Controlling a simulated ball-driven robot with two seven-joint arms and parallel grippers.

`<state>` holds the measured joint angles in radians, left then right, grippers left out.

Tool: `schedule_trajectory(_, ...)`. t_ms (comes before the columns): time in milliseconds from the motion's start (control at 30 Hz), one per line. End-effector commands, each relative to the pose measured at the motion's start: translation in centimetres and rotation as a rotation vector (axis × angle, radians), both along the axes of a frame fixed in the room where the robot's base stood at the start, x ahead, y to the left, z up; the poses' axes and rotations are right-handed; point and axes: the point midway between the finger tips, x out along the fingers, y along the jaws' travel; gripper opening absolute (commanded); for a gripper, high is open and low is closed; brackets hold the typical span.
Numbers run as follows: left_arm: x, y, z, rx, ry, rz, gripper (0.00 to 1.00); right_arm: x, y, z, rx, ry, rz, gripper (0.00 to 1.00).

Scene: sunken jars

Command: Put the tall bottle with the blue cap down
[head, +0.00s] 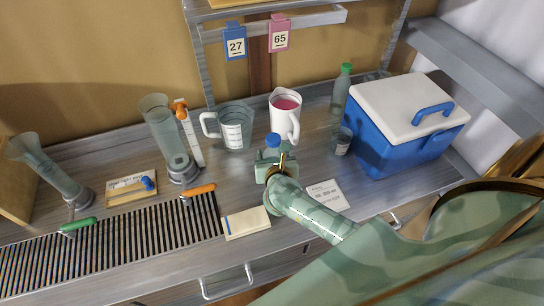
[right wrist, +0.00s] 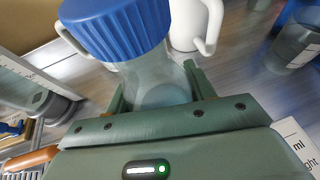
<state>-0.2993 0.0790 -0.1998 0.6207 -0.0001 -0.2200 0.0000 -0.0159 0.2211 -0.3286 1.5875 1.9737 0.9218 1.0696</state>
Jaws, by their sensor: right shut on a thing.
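The tall bottle's blue cap (head: 273,140) shows just above my right gripper (head: 276,168) in the head view; the gripper hides most of its body. In the right wrist view the ribbed blue cap (right wrist: 115,25) is large and near, with the clear bottle body (right wrist: 155,75) below it between the two fingers of my right gripper (right wrist: 158,90). The gripper is shut on the bottle. Its base is hidden, so I cannot tell whether it touches the grey counter (head: 300,222). My left gripper is not in view.
A white pitcher (head: 284,119) with pink contents and a clear measuring jug (head: 233,130) stand behind. A small glass (head: 341,142), a green-capped bottle (head: 341,88) and a blue cooler (head: 380,146) are right.

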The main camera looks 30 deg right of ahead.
Motion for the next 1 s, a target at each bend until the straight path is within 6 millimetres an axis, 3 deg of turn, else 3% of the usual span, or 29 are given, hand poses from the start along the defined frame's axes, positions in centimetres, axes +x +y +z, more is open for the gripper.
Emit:
schedule_trajectory(333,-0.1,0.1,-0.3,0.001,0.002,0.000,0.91,0.1,0.0,-0.3,0.000,-0.002,0.001,0.00)
schedule_trajectory(367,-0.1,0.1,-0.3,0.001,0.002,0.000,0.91,0.0,0.0,-0.3,0.001,-0.001,0.001,0.56)
schedule_trajectory(433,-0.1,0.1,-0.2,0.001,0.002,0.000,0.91,0.0,0.0,-0.2,0.001,-0.001,0.001,0.75)
schedule_trajectory(767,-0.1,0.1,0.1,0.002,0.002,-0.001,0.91,0.0,0.0,0.2,0.000,-0.002,0.001,0.75)
schedule_trajectory(1000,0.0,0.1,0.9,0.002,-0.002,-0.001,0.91,-3.6,1.7,1.7,0.004,0.001,0.002,0.75)
